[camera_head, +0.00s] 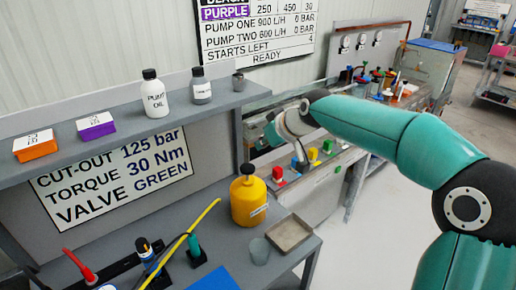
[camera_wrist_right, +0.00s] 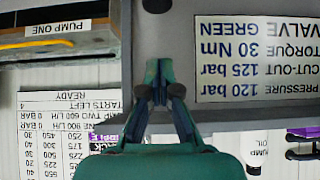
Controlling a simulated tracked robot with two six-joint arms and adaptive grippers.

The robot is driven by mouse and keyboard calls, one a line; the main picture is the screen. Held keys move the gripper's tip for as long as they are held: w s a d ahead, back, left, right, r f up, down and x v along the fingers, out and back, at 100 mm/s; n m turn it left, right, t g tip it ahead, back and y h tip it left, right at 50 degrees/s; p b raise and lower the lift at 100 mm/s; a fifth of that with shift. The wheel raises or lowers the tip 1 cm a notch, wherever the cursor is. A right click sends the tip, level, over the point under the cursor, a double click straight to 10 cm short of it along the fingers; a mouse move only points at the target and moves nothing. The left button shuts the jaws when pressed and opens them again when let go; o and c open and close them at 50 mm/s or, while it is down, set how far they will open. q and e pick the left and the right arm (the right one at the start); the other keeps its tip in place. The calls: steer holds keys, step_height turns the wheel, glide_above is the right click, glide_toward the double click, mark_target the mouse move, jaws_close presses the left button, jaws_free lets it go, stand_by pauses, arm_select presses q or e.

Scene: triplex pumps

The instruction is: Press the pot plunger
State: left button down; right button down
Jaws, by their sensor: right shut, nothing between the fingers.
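The yellow pot (camera_head: 249,203) stands upright on the grey bench, near its right end. Its black plunger (camera_head: 247,169) sticks up from the top. My right gripper (camera_head: 268,134) is above and behind the pot in the head view, apart from the plunger. In the right wrist view my right gripper (camera_wrist_right: 157,68) has its teal fingers together with nothing between them. A dark round thing at the top edge there is cut off, and I cannot tell what it is. My left gripper is not in view.
A shelf (camera_head: 130,118) above the bench bears an orange box (camera_head: 35,146), a purple box (camera_head: 96,126) and a white bottle (camera_head: 154,95). A grey tray (camera_head: 289,234) and a clear cup (camera_head: 260,250) stand by the pot. A yellow hose (camera_head: 190,232) and tools are to the left.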

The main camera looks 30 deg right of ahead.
steer(key=p, duration=0.2)
glide_above(251, 173)
steer(key=f, duration=0.5)
steer(key=shift+w+f, duration=0.3)
steer(key=shift+f, duration=0.1)
step_height(251, 173, down, 3)
steer(key=shift+w+r, duration=0.1)
steer(key=shift+r, duration=0.1)
steer(key=shift+f+p, duration=0.35)
steer(key=shift+f, duration=0.4)
steer(key=shift+f, duration=0.1)
step_height(251, 173, down, 4)
steer(key=b, duration=0.4)
steer(key=shift+r, duration=0.2)
steer(key=shift+a, duration=0.1)
steer(key=shift+s, duration=0.25)
steer(key=v, duration=1.2)
steer(key=shift+w+r, duration=0.2)
steer(key=shift+r, duration=0.15)
